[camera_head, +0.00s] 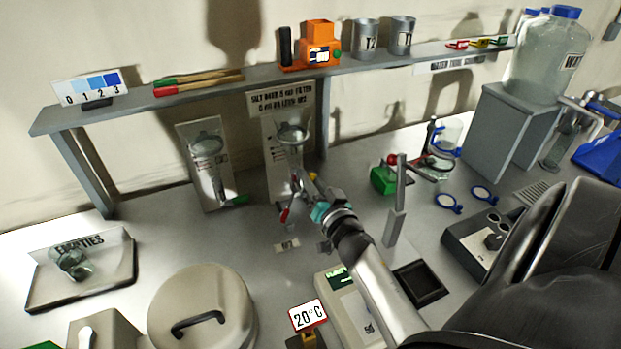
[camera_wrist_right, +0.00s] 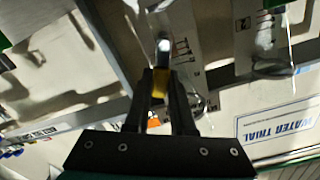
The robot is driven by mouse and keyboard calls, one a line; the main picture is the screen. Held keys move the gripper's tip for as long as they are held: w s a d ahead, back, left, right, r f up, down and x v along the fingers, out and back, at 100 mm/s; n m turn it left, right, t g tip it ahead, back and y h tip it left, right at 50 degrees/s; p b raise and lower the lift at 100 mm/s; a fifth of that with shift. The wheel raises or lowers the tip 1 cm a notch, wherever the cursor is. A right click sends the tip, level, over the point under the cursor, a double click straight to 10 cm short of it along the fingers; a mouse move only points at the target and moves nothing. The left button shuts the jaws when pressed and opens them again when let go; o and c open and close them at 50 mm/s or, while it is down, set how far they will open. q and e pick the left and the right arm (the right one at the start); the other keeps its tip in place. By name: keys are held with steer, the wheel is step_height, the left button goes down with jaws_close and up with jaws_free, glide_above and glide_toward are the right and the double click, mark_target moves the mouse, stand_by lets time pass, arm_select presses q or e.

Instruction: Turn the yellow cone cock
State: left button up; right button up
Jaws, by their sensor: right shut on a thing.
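The yellow cone cock (camera_wrist_right: 160,83) sits between the dark fingertips of my right gripper (camera_wrist_right: 161,97) in the right wrist view. The fingers are shut on it from both sides and hide part of it. In the head view my right gripper (camera_head: 306,183) reaches the front of the middle panel (camera_head: 278,155), below a glass funnel (camera_head: 292,134). Only a speck of yellow shows there, so how far the cock is turned cannot be told. A red-handled part (camera_head: 284,215) hangs just left of the gripper. My left gripper is not in view.
A second panel with glassware (camera_head: 207,165) stands to the left, with a green handle (camera_head: 236,200) at its foot. A grey shelf (camera_head: 215,92) runs above both panels. A metal stand (camera_head: 397,215) rises close to the right of my forearm. A lidded pot (camera_head: 200,300) stands front left.

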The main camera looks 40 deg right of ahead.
steer(key=shift+d+m+p, duration=0.1)
steer(key=shift+m+p, duration=0.2)
steer(key=shift+m, duration=0.1)
jaws_close()
steer(key=m+p, duration=0.1)
steer(key=d+m, duration=0.1)
steer(key=shift+s+f+m+p, duration=0.15)
steer(key=shift+f+m+p, duration=0.15)
steer(key=shift+m+p, duration=0.1)
steer(key=m, duration=0.1)
steer(key=f+m+p, duration=0.1)
steer(key=m, duration=0.1)
steer(key=shift+s+d+f+m, duration=0.1)
steer(key=shift+s+d+m, duration=0.05)
steer(key=shift+d+m, duration=0.2)
steer(key=shift+d+f+m, duration=0.15)
steer(key=shift+f+m, duration=0.1)
steer(key=shift+m, duration=0.4)
steer(key=shift+d+f+m, duration=0.1)
steer(key=shift+f+m, duration=0.15)
steer(key=shift+m, duration=0.35)
steer(key=shift+s+f+m+b, duration=0.1)
steer(key=shift+f+m+b, duration=0.4)
steer(key=shift+m, duration=1.1)
steer(key=shift+f, duration=0.2)
steer(key=o, duration=0.8)
jaws_free()
steer(key=shift+r, duration=0.15)
